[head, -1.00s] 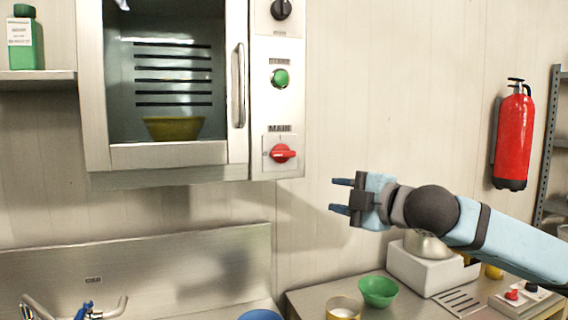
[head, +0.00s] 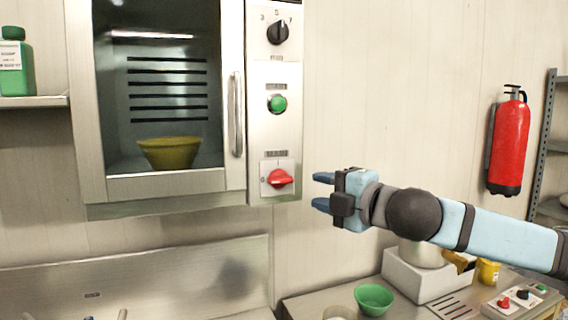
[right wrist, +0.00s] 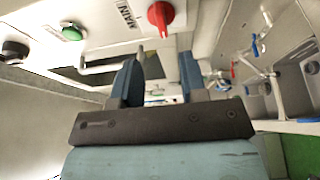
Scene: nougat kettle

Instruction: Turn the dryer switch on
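The dryer (head: 155,190) is a wall cabinet with a glass door at the left of the head view. Its control panel carries a red rotary switch (head: 279,179) at the bottom, a green button (head: 277,104) above it and a black dial (head: 278,33) on top. In the right wrist view the red switch (right wrist: 160,17) is beside the label MAIN, beyond the fingertips. My right gripper (head: 322,191) is open and empty, just right of the red switch and apart from it, fingers pointing left. My left gripper is not in view.
A yellow bowl (head: 168,152) stands inside the dryer. Below on the counter are a green bowl (head: 373,299) and a white appliance (head: 425,275). A fire extinguisher (head: 509,142) hangs at the right. The wall between it and the dryer is clear.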

